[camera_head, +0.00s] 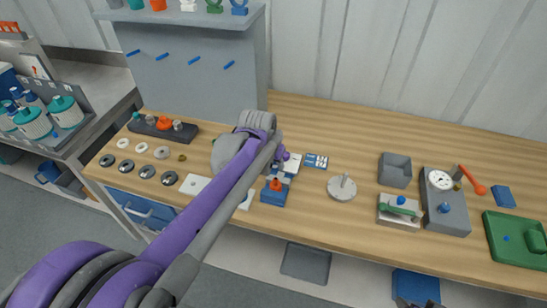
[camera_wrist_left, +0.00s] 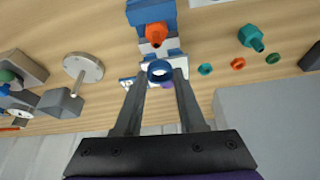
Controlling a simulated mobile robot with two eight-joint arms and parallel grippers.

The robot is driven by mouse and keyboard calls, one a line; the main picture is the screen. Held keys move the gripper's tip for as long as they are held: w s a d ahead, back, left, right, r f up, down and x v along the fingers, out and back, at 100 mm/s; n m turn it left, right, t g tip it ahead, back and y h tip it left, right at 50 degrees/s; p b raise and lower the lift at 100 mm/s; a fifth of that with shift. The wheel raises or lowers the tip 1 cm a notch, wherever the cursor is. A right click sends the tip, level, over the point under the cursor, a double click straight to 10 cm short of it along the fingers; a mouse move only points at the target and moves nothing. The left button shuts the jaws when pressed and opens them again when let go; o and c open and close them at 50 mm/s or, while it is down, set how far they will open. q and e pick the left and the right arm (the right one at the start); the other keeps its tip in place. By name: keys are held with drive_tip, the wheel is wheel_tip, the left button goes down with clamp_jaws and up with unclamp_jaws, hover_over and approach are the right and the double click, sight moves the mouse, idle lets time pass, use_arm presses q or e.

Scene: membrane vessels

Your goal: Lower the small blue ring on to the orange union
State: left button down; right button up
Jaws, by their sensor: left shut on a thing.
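My left gripper (camera_wrist_left: 160,78) is shut on the small blue ring (camera_wrist_left: 160,76), held between its fingertips in the left wrist view. The orange union (camera_wrist_left: 156,35) stands on a blue block (camera_wrist_left: 140,13), just beyond the ring in that view. The ring looks apart from the union, but the height between them is hard to judge. In the head view the orange union (camera_head: 275,185) shows on its blue block (camera_head: 273,197), just in front of my left gripper (camera_head: 284,174). The ring is hard to make out there. A dark shape at the bottom edge may be part of my right gripper.
A grey round plate with a post (camera_head: 342,188) stands right of the block. A grey open box (camera_head: 395,170) and a dial gauge stand (camera_head: 445,203) are further right. Several dark and pale rings lie at the left. Bare wood lies behind the plate.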

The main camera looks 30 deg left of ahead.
sight(275, 180)
use_arm(q)
drive_tip(key=shift+d+f+b, duration=0.15)
drive_tip(key=shift+f+b, duration=2.05)
drive_tip(key=shift+f, duration=1.75)
use_arm(e)
wheel_tip(275, 180, down, 6)
drive_tip(key=s, duration=0.2)
drive_tip(key=shift+s, duration=0.3)
drive_tip(key=shift+d, duration=0.1)
use_arm(q)
drive_tip(key=shift+c, duration=2.1)
unclamp_jaws()
drive_tip(key=v, duration=1.1)
drive_tip(key=shift+p, duration=0.45)
use_arm(e)
drive_tip(key=shift+w+r, duration=0.2)
drive_tip(key=shift+r, duration=0.45)
use_arm(q)
drive_tip(key=shift+f, duration=0.1)
